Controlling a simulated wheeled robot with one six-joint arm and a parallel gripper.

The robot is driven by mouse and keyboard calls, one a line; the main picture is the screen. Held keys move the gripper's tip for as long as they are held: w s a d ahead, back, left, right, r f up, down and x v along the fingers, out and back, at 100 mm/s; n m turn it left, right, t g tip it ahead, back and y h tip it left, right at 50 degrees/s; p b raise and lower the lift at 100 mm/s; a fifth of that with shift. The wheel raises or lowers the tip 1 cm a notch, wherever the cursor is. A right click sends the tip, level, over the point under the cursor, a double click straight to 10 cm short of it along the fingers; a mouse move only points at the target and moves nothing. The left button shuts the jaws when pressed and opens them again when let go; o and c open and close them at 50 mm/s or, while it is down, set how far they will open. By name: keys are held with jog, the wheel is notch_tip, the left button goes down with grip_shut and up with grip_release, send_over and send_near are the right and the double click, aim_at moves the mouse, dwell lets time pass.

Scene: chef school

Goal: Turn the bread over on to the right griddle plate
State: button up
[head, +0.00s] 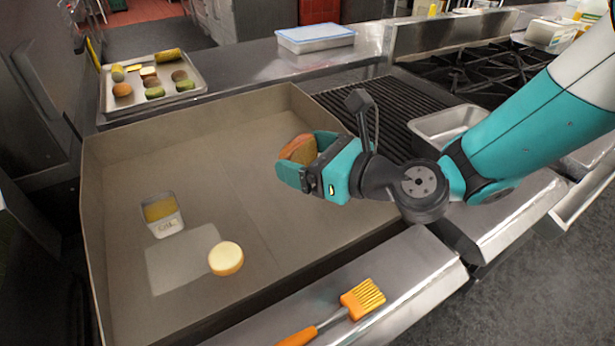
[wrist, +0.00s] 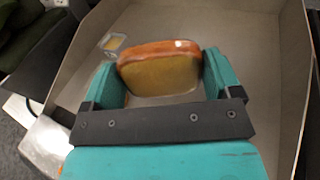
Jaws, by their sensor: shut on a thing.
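My gripper (head: 296,160) is shut on a piece of bread (head: 299,149) and holds it above the right part of the walled grey griddle (head: 205,137). In the wrist view the bread (wrist: 160,72) sits between the two teal fingers (wrist: 162,84). It shows a brown crust along its upper edge and a yellowish face below. The bread looks tilted on edge, apart from the griddle surface. A round pale-yellow piece (head: 226,257) with a browned rim lies on the griddle at the front, beside a lighter rectangular patch (head: 183,262).
A small container with yellow contents (head: 162,213) stands on the griddle's left. A brush with orange bristles (head: 362,299) lies on the front ledge. Behind are a food tray (head: 196,92), a blue-lidded box (head: 315,37) and a ribbed grill (head: 385,108). The griddle's middle is clear.

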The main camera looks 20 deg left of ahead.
jog(key=m+t+b, duration=0.1)
jog(key=b, duration=0.1)
jog(key=f+t+y+b, duration=0.1)
jog(key=t+b, duration=0.1)
jog(key=b, duration=0.1)
jog(key=m+t+b, duration=0.1)
jog(key=t+b, duration=0.1)
jog(key=b, duration=0.1)
jog(key=shift+a+f+m, duration=0.2)
jog(key=shift+a+m, duration=0.1)
jog(key=shift+a, duration=0.1)
jog(key=t+b, duration=0.1)
jog(key=b, duration=0.1)
jog(key=m+t+b, duration=0.1)
jog(key=t+b, duration=0.1)
jog(key=m+t+b, duration=0.1)
jog(key=shift+w+a+f+t+b, duration=0.1)
jog(key=shift+a+f+t+b, duration=0.05)
jog(key=shift+a+t+b, duration=0.2)
notch_tip(320, 180, down, 3)
jog(key=b, duration=0.3)
jog(key=shift+w+d, duration=0.1)
jog(key=shift+d, duration=0.05)
jog(key=o, duration=0.7)
jog(key=shift+o, duration=0.2)
jog(key=s+d+b, duration=0.6)
jog(key=d+b, duration=0.1)
jog(key=shift+r, duration=0.35)
